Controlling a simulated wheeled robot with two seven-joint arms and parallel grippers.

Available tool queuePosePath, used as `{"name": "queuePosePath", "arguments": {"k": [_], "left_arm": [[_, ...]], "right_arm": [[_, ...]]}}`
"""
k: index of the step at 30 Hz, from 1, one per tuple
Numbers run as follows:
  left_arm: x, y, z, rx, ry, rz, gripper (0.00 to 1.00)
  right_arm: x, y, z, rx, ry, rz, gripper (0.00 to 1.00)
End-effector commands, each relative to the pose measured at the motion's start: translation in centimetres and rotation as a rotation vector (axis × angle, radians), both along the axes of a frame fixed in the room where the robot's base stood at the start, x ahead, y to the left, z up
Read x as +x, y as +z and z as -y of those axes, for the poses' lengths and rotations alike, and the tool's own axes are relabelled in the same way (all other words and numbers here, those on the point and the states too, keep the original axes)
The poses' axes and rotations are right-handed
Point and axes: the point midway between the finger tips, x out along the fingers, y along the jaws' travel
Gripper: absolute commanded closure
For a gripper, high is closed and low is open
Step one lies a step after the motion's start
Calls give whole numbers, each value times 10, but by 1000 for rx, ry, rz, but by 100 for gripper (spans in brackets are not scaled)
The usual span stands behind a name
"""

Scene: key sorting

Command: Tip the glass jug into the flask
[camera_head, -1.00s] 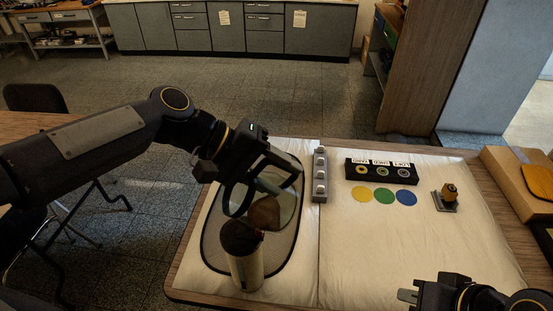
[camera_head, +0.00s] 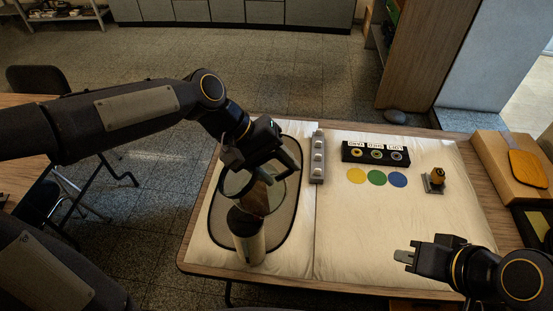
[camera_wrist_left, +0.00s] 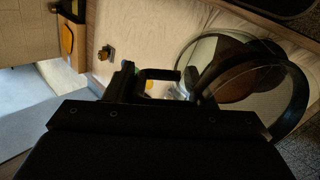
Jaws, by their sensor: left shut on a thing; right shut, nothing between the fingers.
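My left gripper (camera_head: 280,160) is shut on the glass jug (camera_head: 277,192), a clear vessel with a dark round rim and brown contents. The jug is tilted, its rim towards the left, just above the flask in the picture. In the left wrist view the jug (camera_wrist_left: 208,50) lies right of the gripper, with the brown contents inside. The flask (camera_head: 249,246) stands upright on the table, cream-bodied with a dark top. The jug partly overlaps its top; I cannot tell whether they touch or whether anything flows. My right gripper (camera_head: 404,256) is shut and empty at the lower right.
A dark-edged oval mat (camera_head: 292,226) lies under the flask. The cloth's front middle is clear.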

Motion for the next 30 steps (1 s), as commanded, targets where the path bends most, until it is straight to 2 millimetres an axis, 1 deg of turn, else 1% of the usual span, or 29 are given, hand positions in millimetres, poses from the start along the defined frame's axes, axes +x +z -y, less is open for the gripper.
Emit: {"name": "queuePosePath", "arguments": {"k": [1,12,14,18,21,24,30], "left_arm": [[0,7,1,13,-2,-3,100],[0,18,2,166,-6,-34,100],[0,22,4,254,-11,-48,100],[1,34,4,446,-10,-95,100],[1,41,2,551,-6,-122,100],[0,45,1,605,-1,-137,100],[0,45,0,615,1,-141,100]], "right_arm": [[0,11,0,0,0,0,100],[0,45,0,0,0,0,100],[0,39,0,0,0,1,100],[0,38,0,0,0,0,100],[0,38,0,0,0,0,100],[0,39,0,0,0,0,100],[0,39,0,0,0,0,100]]}}
